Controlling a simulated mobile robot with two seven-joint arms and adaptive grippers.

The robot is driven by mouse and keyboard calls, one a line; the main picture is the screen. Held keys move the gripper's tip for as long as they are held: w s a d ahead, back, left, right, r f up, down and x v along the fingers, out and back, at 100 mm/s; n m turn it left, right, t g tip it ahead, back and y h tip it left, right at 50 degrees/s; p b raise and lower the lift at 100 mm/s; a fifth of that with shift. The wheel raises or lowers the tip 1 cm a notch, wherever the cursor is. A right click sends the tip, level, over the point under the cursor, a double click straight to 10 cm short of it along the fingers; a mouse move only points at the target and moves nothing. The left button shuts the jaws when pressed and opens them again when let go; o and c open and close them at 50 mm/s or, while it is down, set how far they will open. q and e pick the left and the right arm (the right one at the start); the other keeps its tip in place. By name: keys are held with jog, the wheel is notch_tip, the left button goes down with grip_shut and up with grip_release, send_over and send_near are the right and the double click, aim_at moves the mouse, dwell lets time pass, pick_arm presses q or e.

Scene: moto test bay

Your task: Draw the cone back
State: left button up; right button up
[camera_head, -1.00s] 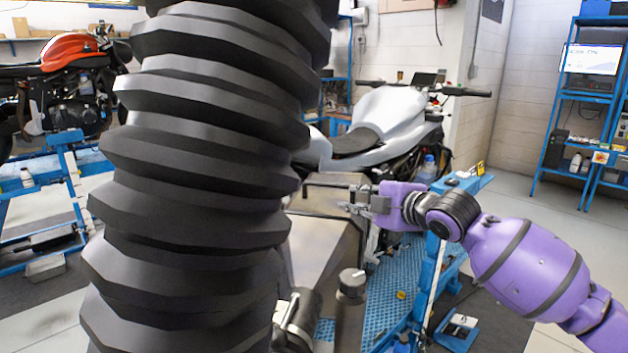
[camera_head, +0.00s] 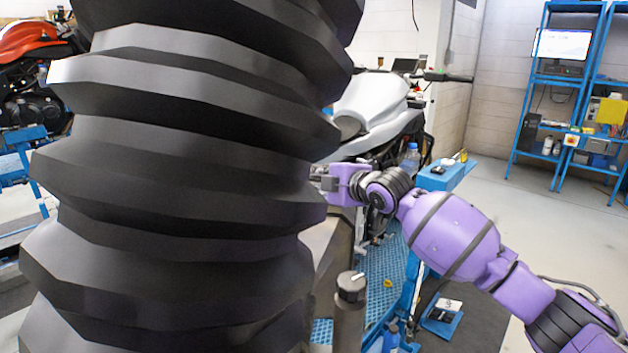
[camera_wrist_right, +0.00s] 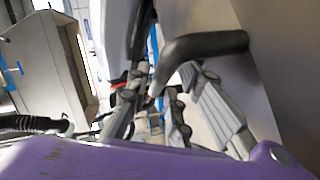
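A taupe sheet-metal body, which I take to be the cone (camera_head: 326,243), stands in front of the silver motorcycle in the head view. The black ribbed hose hides most of it. In the right wrist view a dark bent handle (camera_wrist_right: 205,45) stands out from a plain grey-brown surface (camera_wrist_right: 285,60). My right gripper (camera_head: 318,180) reaches in from the right beside the hose, its tips partly hidden. In the wrist view its fingers (camera_wrist_right: 165,95) look apart, with the handle's end near and between the tips; contact is unclear. My left gripper is out of view.
The large black ribbed hose (camera_head: 180,190) blocks the left and middle of the head view. Behind are the silver motorcycle (camera_head: 372,105) and a blue lift platform (camera_head: 385,275). A black-capped post (camera_head: 350,290) stands near the hose. Open floor (camera_head: 540,220) lies right, before blue shelves (camera_head: 560,100).

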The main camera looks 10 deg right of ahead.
jog(key=shift+w, duration=0.1)
grip_shut()
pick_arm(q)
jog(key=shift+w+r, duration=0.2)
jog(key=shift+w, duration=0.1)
